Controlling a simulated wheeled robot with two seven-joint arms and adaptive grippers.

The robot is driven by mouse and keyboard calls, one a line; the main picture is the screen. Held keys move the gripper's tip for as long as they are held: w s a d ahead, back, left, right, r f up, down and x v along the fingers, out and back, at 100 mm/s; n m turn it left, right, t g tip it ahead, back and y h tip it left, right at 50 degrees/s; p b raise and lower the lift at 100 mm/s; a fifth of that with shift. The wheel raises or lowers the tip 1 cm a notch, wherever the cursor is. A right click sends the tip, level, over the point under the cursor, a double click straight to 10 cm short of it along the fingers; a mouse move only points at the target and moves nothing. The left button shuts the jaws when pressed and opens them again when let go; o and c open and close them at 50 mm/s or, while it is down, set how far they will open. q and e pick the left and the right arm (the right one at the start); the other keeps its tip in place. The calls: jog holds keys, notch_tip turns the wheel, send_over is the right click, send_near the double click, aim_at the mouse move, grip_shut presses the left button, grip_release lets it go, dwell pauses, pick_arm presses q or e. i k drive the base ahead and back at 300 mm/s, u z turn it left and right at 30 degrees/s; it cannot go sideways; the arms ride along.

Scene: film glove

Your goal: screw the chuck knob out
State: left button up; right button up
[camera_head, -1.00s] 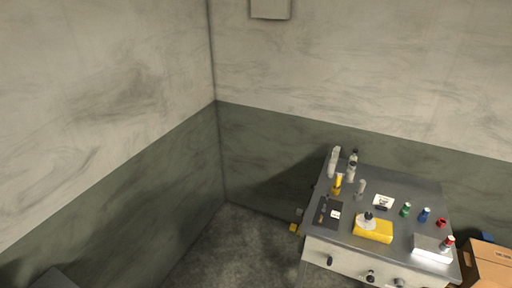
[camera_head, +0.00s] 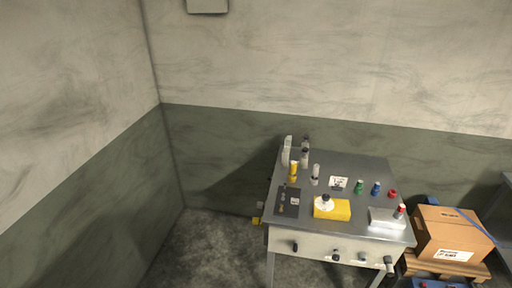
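A grey metal table (camera_head: 350,170) stands against the back wall, right of centre. Several small dark knobs stick out of its pale front panel, among them one at the left (camera_head: 295,246) and a larger grey and black one at the right end (camera_head: 388,262). I cannot tell which, if any, is the chuck knob; they are too small here. On the top are a yellow block (camera_head: 332,209) with a white and dark piece on it, and a pale grey box (camera_head: 388,218) with a red-capped item at its right. Neither of my grippers is in view.
The tabletop also holds clear bottles (camera_head: 287,151), a yellow bottle (camera_head: 293,171), a dark panel (camera_head: 287,202), and green (camera_head: 360,187), blue (camera_head: 376,188) and red (camera_head: 393,193) items. A cardboard box (camera_head: 452,233) is right of the table. The floor (camera_head: 205,250) at left is clear.

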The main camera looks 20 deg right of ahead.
aim_at(335, 257)
jog(key=z, duration=1.55)
